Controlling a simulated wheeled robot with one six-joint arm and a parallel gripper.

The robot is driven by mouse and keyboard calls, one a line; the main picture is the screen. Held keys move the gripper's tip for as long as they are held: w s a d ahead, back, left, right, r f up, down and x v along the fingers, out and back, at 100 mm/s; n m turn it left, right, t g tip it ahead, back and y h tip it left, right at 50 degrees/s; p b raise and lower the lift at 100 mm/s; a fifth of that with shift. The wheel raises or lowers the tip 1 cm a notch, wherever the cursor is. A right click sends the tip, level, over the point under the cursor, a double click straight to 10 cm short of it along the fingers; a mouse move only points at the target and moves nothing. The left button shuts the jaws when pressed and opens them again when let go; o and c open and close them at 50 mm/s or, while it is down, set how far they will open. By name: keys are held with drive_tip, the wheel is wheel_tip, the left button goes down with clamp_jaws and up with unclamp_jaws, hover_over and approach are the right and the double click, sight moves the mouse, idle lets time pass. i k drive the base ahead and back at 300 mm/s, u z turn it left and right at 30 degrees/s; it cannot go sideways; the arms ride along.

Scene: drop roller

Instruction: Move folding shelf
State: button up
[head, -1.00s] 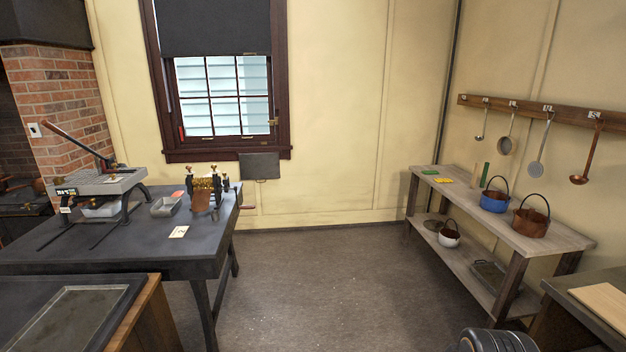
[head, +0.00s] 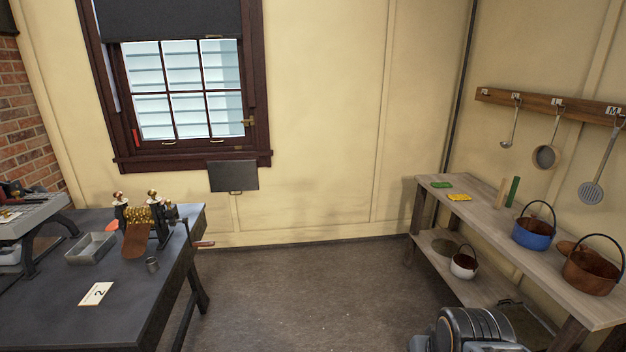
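A dark flat panel (head: 234,176), which looks like the folding shelf, is on the cream wall just below the window's right corner. It appears to hang flat against the wall, folded down, with a thin strip below it. Nothing is seen on it. A dark rounded part of my own arm shows at the bottom right edge. My gripper's fingers are not seen, and nothing of mine is near the panel.
A dark table (head: 130,285) at left holds a brass-roller machine (head: 148,215), a metal tray (head: 91,248) and a card (head: 96,294). A wooden shelf unit (head: 490,223) at right holds pots, including a blue one (head: 534,232). The floor (head: 320,290) between is clear.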

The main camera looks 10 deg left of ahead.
sight(233, 175)
drive_tip(key=u, duration=0.3)
drive_tip(key=i, duration=2.3)
drive_tip(key=u, duration=1.05)
drive_tip(key=i, duration=2.05)
drive_tip(key=u, duration=0.6)
drive_tip(key=i, duration=0.5)
drive_tip(key=z, duration=0.05)
